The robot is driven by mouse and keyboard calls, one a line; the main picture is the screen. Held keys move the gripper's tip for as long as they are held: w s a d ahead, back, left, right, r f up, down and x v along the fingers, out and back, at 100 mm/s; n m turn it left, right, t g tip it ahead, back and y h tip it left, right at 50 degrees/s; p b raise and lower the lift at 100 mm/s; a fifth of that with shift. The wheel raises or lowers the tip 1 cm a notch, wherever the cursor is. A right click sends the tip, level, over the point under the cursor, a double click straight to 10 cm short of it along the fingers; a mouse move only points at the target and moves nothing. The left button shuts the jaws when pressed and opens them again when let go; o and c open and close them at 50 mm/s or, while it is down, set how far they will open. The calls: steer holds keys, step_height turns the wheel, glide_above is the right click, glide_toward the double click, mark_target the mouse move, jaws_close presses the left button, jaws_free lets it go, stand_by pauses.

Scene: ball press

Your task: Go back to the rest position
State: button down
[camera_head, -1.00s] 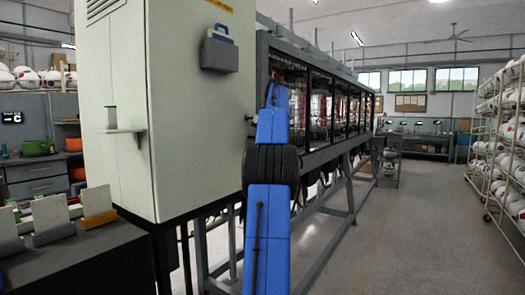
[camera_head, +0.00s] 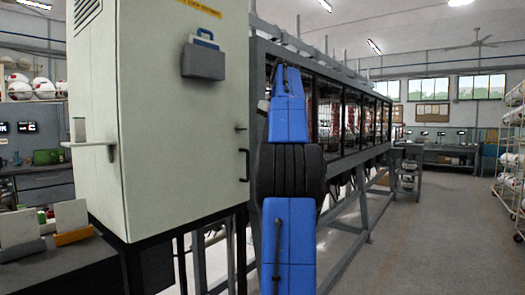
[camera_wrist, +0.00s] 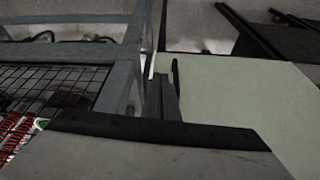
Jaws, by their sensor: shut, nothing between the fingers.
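My gripper (camera_wrist: 166,82) shows in the wrist view as a narrow dark shape near the centre, its fingers together and nothing held. In the head view my blue arm, with a black joint, rises in front of the machine and my gripper cannot be made out. A pale control cabinet (camera_head: 150,110) stands close to the left of my arm. The long grey-framed ball press (camera_head: 340,118) runs back behind and to the right of my arm. In the wrist view, its grey frame (camera_wrist: 122,82) and mesh are at the left.
The cabinet's black handle (camera_head: 244,165) and a grey holder (camera_head: 203,60) face the arm's side. A dark bench (camera_head: 60,268) with upright plates is at the lower left. Ball racks (camera_head: 512,160) stand at the far right. The floor (camera_head: 430,235) on the right is open.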

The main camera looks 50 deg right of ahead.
steer(key=shift+r, duration=0.1)
steer(key=w+a+f, duration=0.1)
steer(key=a+f, duration=0.2)
steer(key=a, duration=0.5)
steer(key=w+a+f, duration=0.2)
steer(key=a, duration=0.7)
steer(key=s+a+f, duration=0.2)
steer(key=a+f, duration=0.3)
steer(key=a, duration=0.3)
steer(key=s+a+f, duration=0.3)
steer(key=a+f, duration=0.2)
steer(key=a, duration=0.2)
steer(key=s+a+f, duration=0.5)
steer(key=s+f, duration=0.1)
steer(key=f, duration=0.3)
steer(key=s+a+f, duration=0.6)
steer(key=f, duration=0.3)
steer(key=s+a+f+n, duration=0.1)
steer(key=s+a+f, duration=0.4)
steer(key=f, duration=0.4)
steer(key=shift+s+a+t, duration=0.15)
steer(key=shift+s+t, duration=0.15)
steer(key=shift+s, duration=0.2)
steer(key=c, duration=2.5)
jaws_free()
